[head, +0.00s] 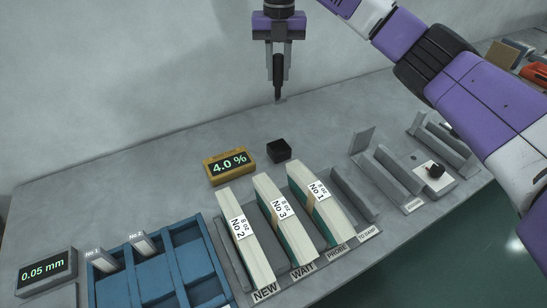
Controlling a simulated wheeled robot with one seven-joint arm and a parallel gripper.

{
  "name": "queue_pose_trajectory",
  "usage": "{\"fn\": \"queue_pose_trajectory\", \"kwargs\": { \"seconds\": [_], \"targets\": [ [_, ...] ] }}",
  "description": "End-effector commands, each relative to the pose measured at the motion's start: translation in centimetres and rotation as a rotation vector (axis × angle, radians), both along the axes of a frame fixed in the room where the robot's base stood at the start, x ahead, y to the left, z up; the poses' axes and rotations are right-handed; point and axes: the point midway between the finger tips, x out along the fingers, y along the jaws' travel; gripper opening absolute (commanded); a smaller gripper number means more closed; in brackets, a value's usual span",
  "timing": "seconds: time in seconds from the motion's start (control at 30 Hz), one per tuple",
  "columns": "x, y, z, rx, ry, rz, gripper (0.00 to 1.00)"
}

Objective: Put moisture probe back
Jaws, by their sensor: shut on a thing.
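My gripper (278,66) is in the upper middle of the head view, pointing down. It is shut on a dark, slim upright thing, the moisture probe (278,88), whose thin tip points down. The probe hangs above the back part of the bench, apart from the things below it. A small black block (279,150), which looks like the probe's holder, stands on the bench below the gripper in the picture. A yellow display (229,166) reading 4.0 % stands just left of the block.
Paper stacks labelled No 2 (246,236), No 3 (284,220) and No 1 (321,205) stand in front of the block. A blue divided tray (143,285) is at front left, near a 0.05 mm display (46,270). Grey racks (387,178) are at right. The bench's back left is clear.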

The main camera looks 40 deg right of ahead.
Motion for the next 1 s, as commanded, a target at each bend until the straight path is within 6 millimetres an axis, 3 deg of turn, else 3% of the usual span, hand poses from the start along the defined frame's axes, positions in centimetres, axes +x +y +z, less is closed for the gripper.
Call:
{"fn": "queue_pose_trajectory", "kwargs": {
  "seconds": [0.17, 0.7, 1.0],
  "targets": [
    [-0.5, -0.4, -2.4, 0.005, 0.004, 0.005, 0.0],
    [-0.6, -0.5, -14.4, 0.001, 0.004, 0.006, 0.0],
    [-0.5, -0.5, -16.7, 0.0, 0.003, 0.006, 0.0]
  ]
}}
